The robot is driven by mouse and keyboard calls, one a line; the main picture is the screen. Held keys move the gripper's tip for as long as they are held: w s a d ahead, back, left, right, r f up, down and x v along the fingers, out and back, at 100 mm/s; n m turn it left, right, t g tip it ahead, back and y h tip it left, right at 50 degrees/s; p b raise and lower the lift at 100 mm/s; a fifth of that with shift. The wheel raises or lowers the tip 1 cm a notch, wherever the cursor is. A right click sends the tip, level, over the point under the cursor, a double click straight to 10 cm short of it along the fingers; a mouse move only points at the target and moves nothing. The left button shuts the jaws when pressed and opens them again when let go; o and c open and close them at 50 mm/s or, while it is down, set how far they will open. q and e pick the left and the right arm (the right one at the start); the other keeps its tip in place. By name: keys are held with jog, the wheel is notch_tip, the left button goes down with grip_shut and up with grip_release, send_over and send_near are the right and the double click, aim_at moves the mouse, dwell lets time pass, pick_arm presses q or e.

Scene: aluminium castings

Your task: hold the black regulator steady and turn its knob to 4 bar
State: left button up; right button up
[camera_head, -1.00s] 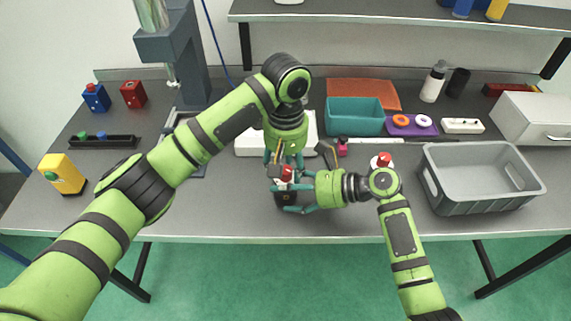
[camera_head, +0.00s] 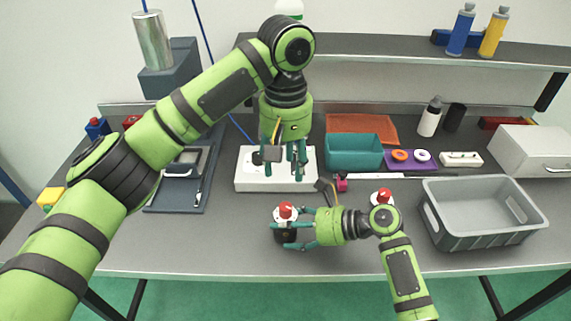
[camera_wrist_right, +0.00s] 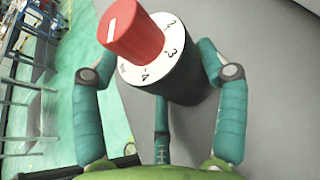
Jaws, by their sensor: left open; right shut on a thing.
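The black regulator (camera_head: 285,238) stands on the bench near its front edge, with a white dial and a red knob (camera_head: 285,211) on top. My right gripper (camera_head: 288,233) is shut around its body from the right. In the right wrist view the regulator (camera_wrist_right: 180,85) sits between the fingers. Its dial (camera_wrist_right: 163,40) shows 2, 3 and 4; the red knob (camera_wrist_right: 132,30) bears a white line on its top, on the side away from these numbers. The pointed-at value cannot be read. My left gripper (camera_head: 297,172) is open and empty, above and behind the regulator.
A white box (camera_head: 250,182) stands behind, under my left gripper. A second red-knobbed thing (camera_head: 384,193) is partly hidden by my right arm. A teal bin (camera_head: 354,153) and grey crate (camera_head: 480,236) lie to the right. The bench left of the regulator is clear.

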jog(key=o, duration=1.4)
jog(key=shift+o, duration=0.2)
